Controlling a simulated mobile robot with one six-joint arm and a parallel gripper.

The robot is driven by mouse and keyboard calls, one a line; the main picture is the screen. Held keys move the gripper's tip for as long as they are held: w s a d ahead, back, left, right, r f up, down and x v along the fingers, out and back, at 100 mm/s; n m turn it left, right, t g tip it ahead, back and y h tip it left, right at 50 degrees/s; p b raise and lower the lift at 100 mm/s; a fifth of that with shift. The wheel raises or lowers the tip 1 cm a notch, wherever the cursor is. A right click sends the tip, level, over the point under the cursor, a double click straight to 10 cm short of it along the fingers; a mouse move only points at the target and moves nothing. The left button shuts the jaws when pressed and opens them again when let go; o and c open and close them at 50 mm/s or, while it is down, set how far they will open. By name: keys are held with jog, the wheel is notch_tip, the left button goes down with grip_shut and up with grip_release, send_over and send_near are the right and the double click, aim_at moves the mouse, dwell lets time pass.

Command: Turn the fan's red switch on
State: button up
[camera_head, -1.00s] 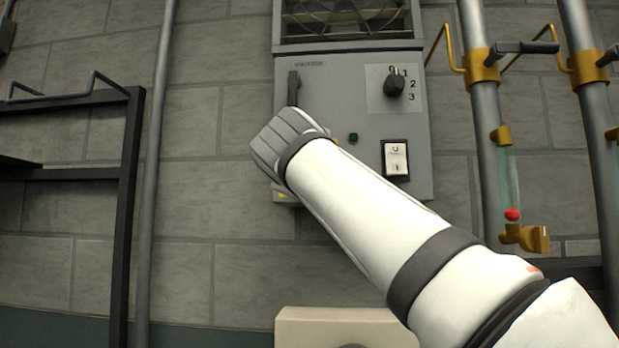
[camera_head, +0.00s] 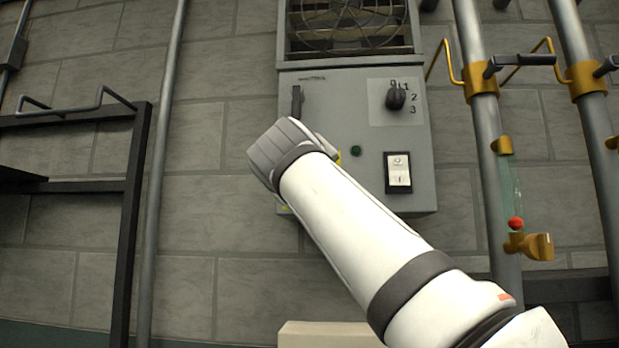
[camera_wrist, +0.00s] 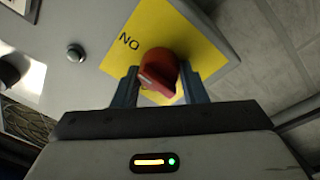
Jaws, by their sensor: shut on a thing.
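In the head view the fan (camera_head: 350,22) sits behind a grille at the top of a grey control box (camera_head: 345,110). My gripper (camera_head: 285,150) is at the lower left of this box there, and my wrist hides the red switch.
The box also carries a black handle (camera_head: 297,102), a black dial (camera_head: 396,97) marked 0 to 3, a green button (camera_head: 355,151) and a white rocker switch (camera_head: 398,172). Pipes with yellow fittings (camera_head: 482,82) stand to the right. A dark metal frame (camera_head: 133,200) stands to the left.

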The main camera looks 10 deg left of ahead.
jog(key=shift+f, duration=0.1)
jog(key=o, duration=1)
jog(key=shift+c, duration=0.2)
jog(key=s+b, duration=0.2)
jog(key=s, duration=0.5)
jog(key=shift+s+d+f+b, duration=0.2)
jog(key=shift+s+f+b, duration=0.1)
jog(key=shift+s+f, duration=0.1)
jog(key=shift+w+f, duration=0.1)
